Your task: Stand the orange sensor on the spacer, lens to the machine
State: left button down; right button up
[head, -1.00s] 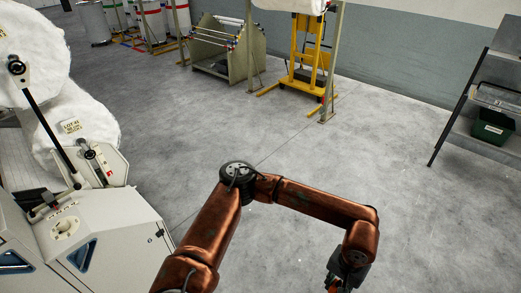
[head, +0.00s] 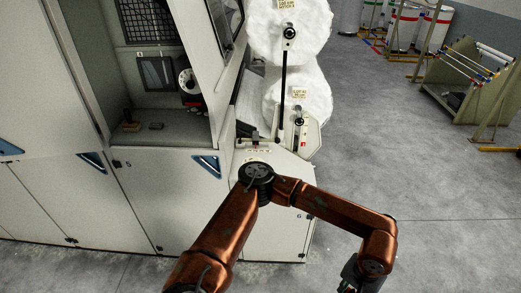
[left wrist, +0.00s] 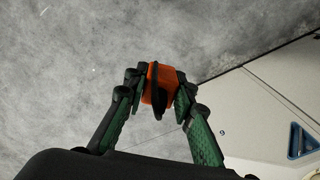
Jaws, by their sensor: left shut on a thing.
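My left gripper (left wrist: 158,95) is shut on the orange sensor (left wrist: 163,77) in the left wrist view. Its green-padded fingers press on two sides, and a dark strip crosses the sensor's near face. I cannot tell which side carries the lens. In the head view my left arm reaches right, and only the dark top of its gripper shows at the bottom edge; the sensor is out of that picture. In the machine (head: 205,225) is an open recess with a small dark block (head: 156,126) and a small bracket (head: 130,125) on its floor. I cannot tell whether either is the spacer.
White fibre rolls (head: 300,95) stand behind the machine's end, with a black lever (head: 283,95) before them. A dark round-dialled device (head: 188,83) is at the recess's right. Open grey floor (head: 420,170) lies right; a rack (head: 465,85) stands far back.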

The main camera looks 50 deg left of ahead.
aim_at(156, 125)
jog(key=u, duration=2.1)
jog(key=i, duration=1.65)
